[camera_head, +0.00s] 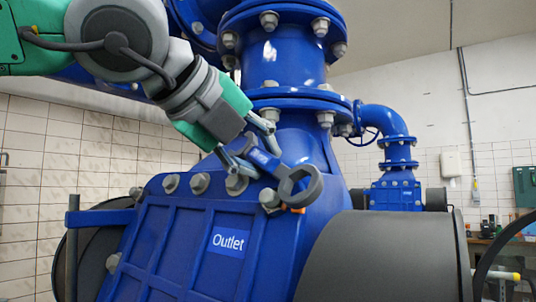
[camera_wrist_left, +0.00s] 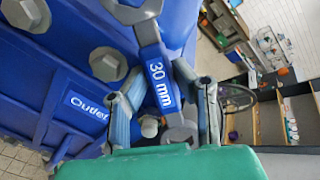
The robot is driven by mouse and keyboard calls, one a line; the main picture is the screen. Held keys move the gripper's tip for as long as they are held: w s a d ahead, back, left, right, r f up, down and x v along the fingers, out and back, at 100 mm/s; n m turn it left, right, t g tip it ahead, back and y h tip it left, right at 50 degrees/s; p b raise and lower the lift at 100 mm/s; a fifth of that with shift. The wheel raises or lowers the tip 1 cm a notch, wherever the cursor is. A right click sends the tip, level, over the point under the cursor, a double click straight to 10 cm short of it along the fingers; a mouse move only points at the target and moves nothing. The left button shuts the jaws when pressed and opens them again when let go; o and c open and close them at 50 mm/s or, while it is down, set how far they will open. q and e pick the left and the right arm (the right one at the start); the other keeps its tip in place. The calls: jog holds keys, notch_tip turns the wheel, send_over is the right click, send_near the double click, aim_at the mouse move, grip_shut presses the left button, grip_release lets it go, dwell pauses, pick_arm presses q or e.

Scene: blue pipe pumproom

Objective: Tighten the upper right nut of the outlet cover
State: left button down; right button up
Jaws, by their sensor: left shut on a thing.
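The blue outlet cover (camera_head: 160,235) bears an "Outlet" label (camera_head: 228,243) and several grey nuts along its upper edge. My left gripper (camera_head: 250,148) is shut on the blue and grey wrench (camera_head: 300,187) above this edge. In the left wrist view, the wrench handle (camera_wrist_left: 160,85) reads "30 mm" and lies between both fingers (camera_wrist_left: 167,100). A nut (camera_wrist_left: 150,125) shows partly behind the fingers. My right gripper is out of view.
A large dark grey cylinder (camera_head: 385,255) stands right of the cover. A blue flanged pipe (camera_head: 283,65) rises behind the gripper. A smaller blue pipe (camera_head: 385,120) is farther back right. A shelf (camera_wrist_left: 295,110) shows in the left wrist view.

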aim_at(230, 210)
pick_arm(q)
jog(key=shift+w+a, duration=0.4)
jog(key=shift+a, duration=0.15)
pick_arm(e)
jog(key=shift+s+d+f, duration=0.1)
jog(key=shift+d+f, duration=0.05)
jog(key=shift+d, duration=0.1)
pick_arm(q)
jog(key=shift+w+a, duration=0.1)
jog(key=shift+a, duration=0.25)
jog(key=shift+w+a+f, duration=0.35)
jog(key=shift+w+a, duration=0.25)
jog(key=shift+a, duration=0.7)
jog(key=shift+s+d, duration=0.2)
jog(key=shift+d, duration=0.2)
jog(key=shift+s+d, duration=0.2)
jog(key=shift+d, duration=0.5)
jog(key=shift+w+a+f, duration=0.1)
jog(key=shift+w+a, duration=0.1)
jog(key=shift+a, duration=0.25)
jog(key=shift+w+a+f, duration=0.1)
jog(key=shift+w+a, duration=0.05)
jog(key=shift+a, duration=0.3)
jog(key=shift+r, duration=0.1)
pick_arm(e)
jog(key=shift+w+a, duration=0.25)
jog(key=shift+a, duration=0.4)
